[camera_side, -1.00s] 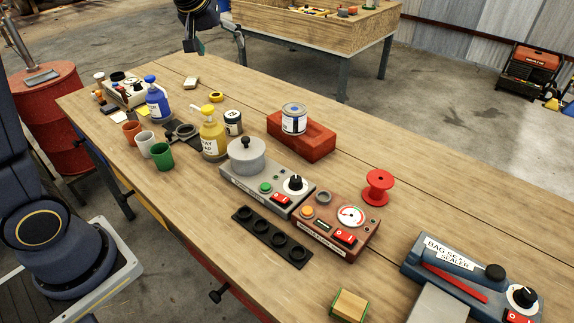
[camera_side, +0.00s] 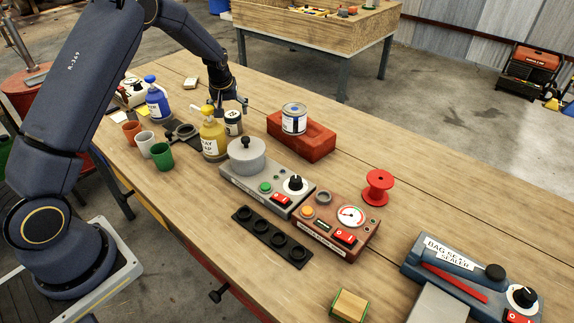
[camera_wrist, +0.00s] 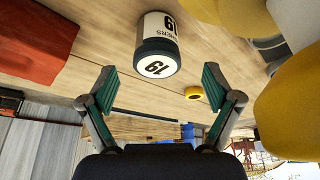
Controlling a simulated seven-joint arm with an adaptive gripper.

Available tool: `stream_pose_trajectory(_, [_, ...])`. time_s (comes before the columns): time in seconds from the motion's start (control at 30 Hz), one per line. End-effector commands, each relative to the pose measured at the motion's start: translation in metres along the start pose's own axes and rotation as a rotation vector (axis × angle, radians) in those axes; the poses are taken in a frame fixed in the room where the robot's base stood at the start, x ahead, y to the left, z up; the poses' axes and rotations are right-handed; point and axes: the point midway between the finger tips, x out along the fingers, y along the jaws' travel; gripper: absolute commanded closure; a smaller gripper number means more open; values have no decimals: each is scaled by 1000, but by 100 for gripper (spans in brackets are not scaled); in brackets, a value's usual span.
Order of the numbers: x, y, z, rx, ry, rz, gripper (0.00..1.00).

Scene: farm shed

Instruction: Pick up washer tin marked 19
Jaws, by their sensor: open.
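The washer tin (camera_side: 233,123) is a small white can with a dark lid, upright on the workbench just behind the yellow spray bottle. In the wrist view the tin (camera_wrist: 157,45) shows "19" on its dark lid and on its white label. My gripper (camera_side: 229,101) is open and empty, close to the tin in the side view. In the wrist view the open fingers (camera_wrist: 158,82) stand to either side, with the tin centred beyond the gap between them and apart from both.
The yellow spray bottle (camera_side: 213,140) stands close beside the tin. A red brick (camera_side: 314,141) with another tin (camera_side: 294,118) on it lies to the right. A grey pot (camera_side: 246,157) is in front.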

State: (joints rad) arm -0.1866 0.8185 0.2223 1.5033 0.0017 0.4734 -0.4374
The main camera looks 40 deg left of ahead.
Motion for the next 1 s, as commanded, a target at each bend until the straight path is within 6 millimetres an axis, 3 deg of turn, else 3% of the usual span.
stream_pose_trajectory(0.17, [15,1,-1,-1,-1,-1,11])
stream_pose_trajectory(0.4, [50,4,-3,-1,-1,0,11])
stream_pose_trajectory(0.7, [56,4,-3,-1,0,0,11])
stream_pose_trajectory(1.0, [56,4,-3,0,0,0,41])
